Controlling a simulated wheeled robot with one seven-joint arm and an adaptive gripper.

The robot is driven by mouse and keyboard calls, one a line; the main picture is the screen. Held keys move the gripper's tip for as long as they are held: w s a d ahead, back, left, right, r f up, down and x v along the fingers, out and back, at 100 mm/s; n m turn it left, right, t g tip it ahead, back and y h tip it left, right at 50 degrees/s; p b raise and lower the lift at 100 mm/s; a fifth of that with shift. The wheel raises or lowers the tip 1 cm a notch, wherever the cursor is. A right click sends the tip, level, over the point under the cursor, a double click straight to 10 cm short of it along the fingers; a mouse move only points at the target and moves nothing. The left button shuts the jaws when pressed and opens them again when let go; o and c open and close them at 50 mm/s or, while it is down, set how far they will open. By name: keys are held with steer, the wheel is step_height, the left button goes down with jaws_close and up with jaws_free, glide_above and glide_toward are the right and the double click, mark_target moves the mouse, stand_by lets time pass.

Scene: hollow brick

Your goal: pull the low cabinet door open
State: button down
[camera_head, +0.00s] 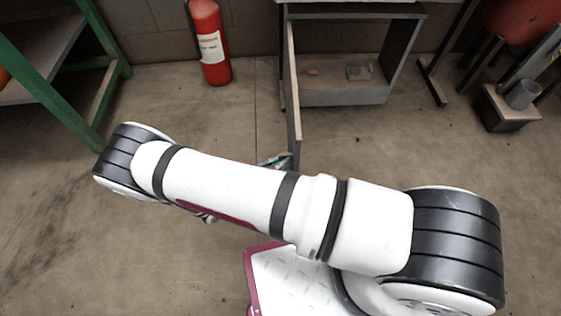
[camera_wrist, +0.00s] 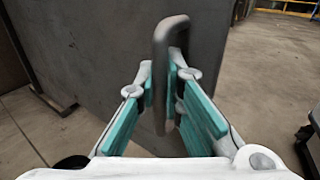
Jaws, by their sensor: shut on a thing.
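The low grey cabinet (camera_head: 345,92) stands against the back wall in the head view. Its door (camera_head: 293,85) is swung well open, seen nearly edge-on at the cabinet's left side and pointing towards me. In the wrist view the grey door panel (camera_wrist: 95,50) fills the upper left, with a dark upright bar handle (camera_wrist: 160,75) on it. My gripper (camera_wrist: 162,88) has its teal-padded fingers on either side of the handle and is shut on it. In the head view my arm hides most of the gripper; only a bit of teal shows by the door's near end.
Inside the cabinet lie a small orange-brown piece (camera_head: 313,71) and a grey block (camera_head: 359,72). A red fire extinguisher (camera_head: 209,42) stands left of the cabinet. A green-framed shelf (camera_head: 85,60) is at the far left. A grey cup (camera_head: 522,94) on a box stands at the right.

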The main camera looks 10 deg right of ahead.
steer(key=shift+s+f, duration=0.1)
steer(key=shift+s, duration=0.15)
steer(key=c, duration=1.7)
jaws_free()
steer(key=shift+w, duration=0.1)
steer(key=v, duration=1.2)
